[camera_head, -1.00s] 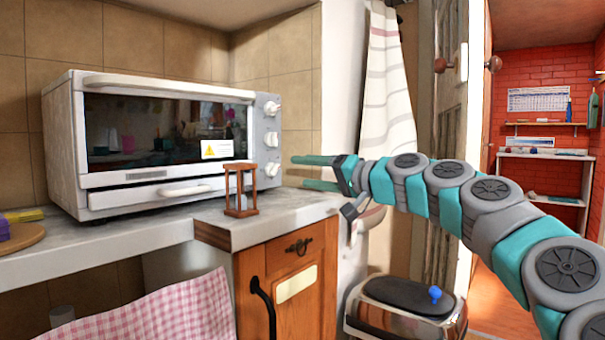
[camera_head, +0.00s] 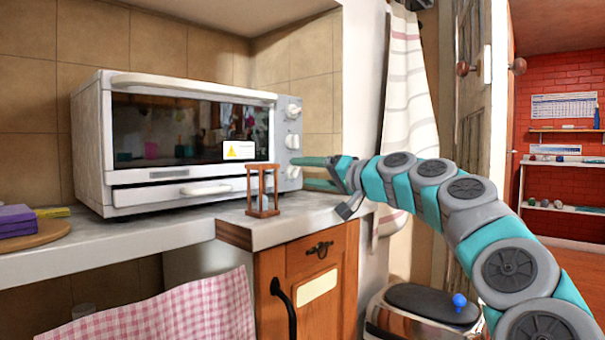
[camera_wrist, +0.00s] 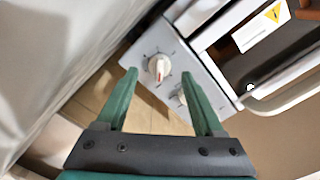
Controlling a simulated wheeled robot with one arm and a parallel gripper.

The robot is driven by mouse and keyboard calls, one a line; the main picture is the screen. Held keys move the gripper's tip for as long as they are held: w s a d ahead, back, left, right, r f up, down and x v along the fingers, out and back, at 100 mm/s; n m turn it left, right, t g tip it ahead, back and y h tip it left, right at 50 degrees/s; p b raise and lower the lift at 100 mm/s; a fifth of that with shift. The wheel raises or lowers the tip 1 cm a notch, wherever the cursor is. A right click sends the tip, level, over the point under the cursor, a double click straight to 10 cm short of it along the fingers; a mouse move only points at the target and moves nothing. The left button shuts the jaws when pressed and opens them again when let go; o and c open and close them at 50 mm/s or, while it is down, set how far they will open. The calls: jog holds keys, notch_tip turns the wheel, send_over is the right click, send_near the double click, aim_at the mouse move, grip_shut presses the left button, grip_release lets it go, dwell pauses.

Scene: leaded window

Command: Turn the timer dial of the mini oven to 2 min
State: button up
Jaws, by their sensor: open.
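The white mini oven (camera_head: 92,150) stands on the counter. Several round dials run down its right-hand panel: a top dial (camera_head: 293,111), a middle dial (camera_head: 292,141) and a low dial (camera_head: 293,172). I cannot tell by markings which is the timer. My gripper (camera_head: 300,170) is open and empty, its teal fingers at the low dial in the head view. In the wrist view, one white dial (camera_wrist: 158,67) appears between the fingertips of my gripper (camera_wrist: 160,73); contact cannot be told. Another dial (camera_wrist: 181,97) is partly hidden by the right finger. The dial scales are unreadable.
A wooden hourglass frame (camera_head: 263,212) stands on the counter close in front of the oven and left of my gripper. A lidded bin (camera_head: 410,310) is below my arm. A striped curtain (camera_head: 405,100) hangs behind. A purple block (camera_head: 18,220) lies far left.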

jog(key=shift+x, duration=0.95)
grip_shut()
